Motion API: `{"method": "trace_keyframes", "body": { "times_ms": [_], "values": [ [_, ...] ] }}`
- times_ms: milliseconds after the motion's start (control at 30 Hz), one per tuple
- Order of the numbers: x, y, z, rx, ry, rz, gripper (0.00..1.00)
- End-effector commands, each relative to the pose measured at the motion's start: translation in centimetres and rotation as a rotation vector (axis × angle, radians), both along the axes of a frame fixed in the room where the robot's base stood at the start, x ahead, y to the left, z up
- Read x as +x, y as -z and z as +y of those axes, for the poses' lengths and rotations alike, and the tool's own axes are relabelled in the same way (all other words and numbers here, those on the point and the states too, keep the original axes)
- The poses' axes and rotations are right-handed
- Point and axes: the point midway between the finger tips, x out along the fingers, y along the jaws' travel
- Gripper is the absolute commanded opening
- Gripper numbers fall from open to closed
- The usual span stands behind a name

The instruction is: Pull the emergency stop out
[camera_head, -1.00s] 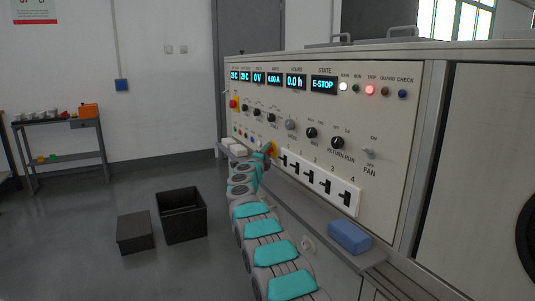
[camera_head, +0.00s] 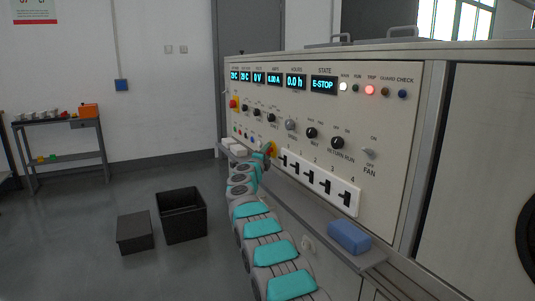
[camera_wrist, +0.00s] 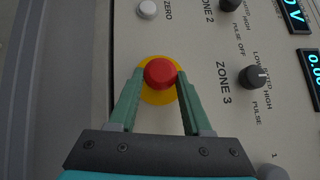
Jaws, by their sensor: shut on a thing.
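The emergency stop (camera_wrist: 160,72) is a red round button on a yellow disc, in the middle of the wrist view. My gripper (camera_wrist: 159,78) has one green finger on each side of the red head and is shut on it. In the head view my arm reaches along the panel front, and yellow of the emergency stop (camera_head: 271,149) shows beside my gripper (camera_head: 265,152). The rest of the button is hidden there. The STATE display (camera_head: 324,85) reads E-STOP, and the red TRIP lamp (camera_head: 370,90) is lit.
Around the button are a white ZERO button (camera_wrist: 148,9) and the black ZONE 3 knob (camera_wrist: 254,77). A row of black switches (camera_head: 326,186) runs below on the panel. A blue block (camera_head: 349,237) lies on the ledge. Dark bins (camera_head: 181,215) stand on the floor at left.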

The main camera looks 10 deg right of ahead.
Motion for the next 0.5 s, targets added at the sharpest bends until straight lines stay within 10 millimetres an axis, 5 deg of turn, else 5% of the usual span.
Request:
{"method": "trace_keyframes", "body": {
  "times_ms": [400,433,500],
  "values": [
    [-0.29,0.38,1.17,0.001,-0.001,0.005,0.00],
    [-0.29,0.38,1.19,0.001,-0.001,0.005,0.52],
    [-0.28,0.33,1.21,0.001,-0.002,0.004,0.60]
  ]
}}
